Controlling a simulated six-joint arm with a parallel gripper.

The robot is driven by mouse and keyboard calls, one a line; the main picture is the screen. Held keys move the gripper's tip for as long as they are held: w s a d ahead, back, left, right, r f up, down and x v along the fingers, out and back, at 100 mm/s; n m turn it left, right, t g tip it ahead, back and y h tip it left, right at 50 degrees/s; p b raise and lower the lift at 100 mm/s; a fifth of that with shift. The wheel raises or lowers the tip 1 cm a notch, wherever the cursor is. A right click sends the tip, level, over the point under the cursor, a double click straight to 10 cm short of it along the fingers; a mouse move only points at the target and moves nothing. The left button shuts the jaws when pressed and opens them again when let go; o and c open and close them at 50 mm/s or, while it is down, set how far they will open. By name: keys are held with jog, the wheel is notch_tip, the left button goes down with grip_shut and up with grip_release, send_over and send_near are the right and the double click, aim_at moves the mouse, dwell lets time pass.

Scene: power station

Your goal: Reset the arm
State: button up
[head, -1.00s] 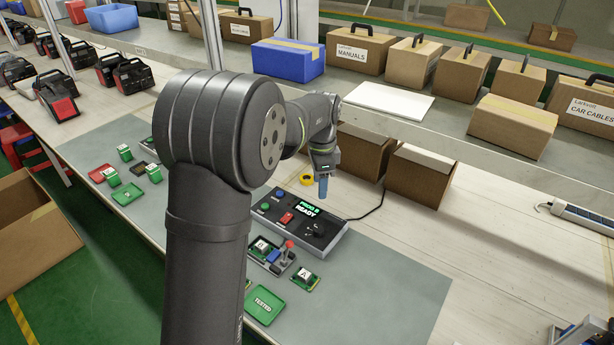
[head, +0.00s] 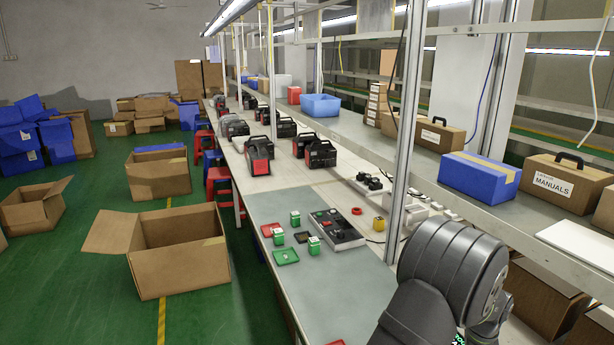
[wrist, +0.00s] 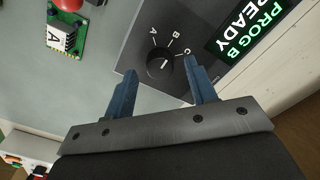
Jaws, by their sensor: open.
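My arm (head: 455,265) shows at the lower right of the head view; its end is out of that view. In the wrist view my gripper (wrist: 162,85) is open, its two blue fingers apart with nothing between them. It is over the dark programmer box, whose black knob (wrist: 160,60) shows beyond and between the fingers, with A, B and C marks around it.
Black and red machines (head: 258,155) line the bench. An upright post (head: 408,130) and blue box (head: 480,174) are near my arm.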

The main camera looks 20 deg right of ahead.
jog(key=shift+f, duration=0.8)
notch_tip(320, 180, up, 18)
notch_tip(320, 180, down, 17)
jog(key=shift+f, duration=0.55)
jog(key=m, duration=0.9)
jog(key=shift+r, duration=0.1)
notch_tip(320, 180, up, 7)
jog(key=shift+r, duration=0.2)
